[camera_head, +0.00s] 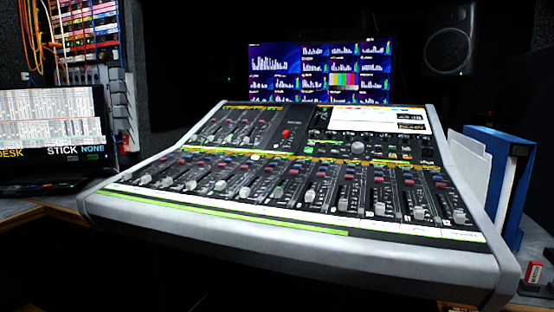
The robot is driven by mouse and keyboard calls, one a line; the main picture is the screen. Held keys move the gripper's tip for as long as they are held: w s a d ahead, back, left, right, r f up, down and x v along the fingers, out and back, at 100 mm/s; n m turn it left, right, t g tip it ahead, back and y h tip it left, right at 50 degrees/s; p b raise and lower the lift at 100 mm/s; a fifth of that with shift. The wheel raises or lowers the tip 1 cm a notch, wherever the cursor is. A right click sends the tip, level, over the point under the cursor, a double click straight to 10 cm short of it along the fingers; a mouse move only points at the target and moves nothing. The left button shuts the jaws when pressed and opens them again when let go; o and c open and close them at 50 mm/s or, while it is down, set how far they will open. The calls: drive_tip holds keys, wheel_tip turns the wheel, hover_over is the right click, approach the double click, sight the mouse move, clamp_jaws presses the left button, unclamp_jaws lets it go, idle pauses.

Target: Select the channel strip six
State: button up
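The mixing console (300,255) fills the middle of the view, with a grey rounded front edge and a sloping black face. A row of channel strips with pale fader caps runs across its lower part. One fader cap (244,192) stands left of the middle of the row. Small buttons, some reddish, line the upper ends of the strips. My gripper is not in view.
A laptop (52,122) stands at the left, below a patch panel with orange cables (35,40). A monitor with level meters (318,72) and a speaker (449,42) are behind the console. Blue binders (508,170) stand at the right. The space above the console face is clear.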

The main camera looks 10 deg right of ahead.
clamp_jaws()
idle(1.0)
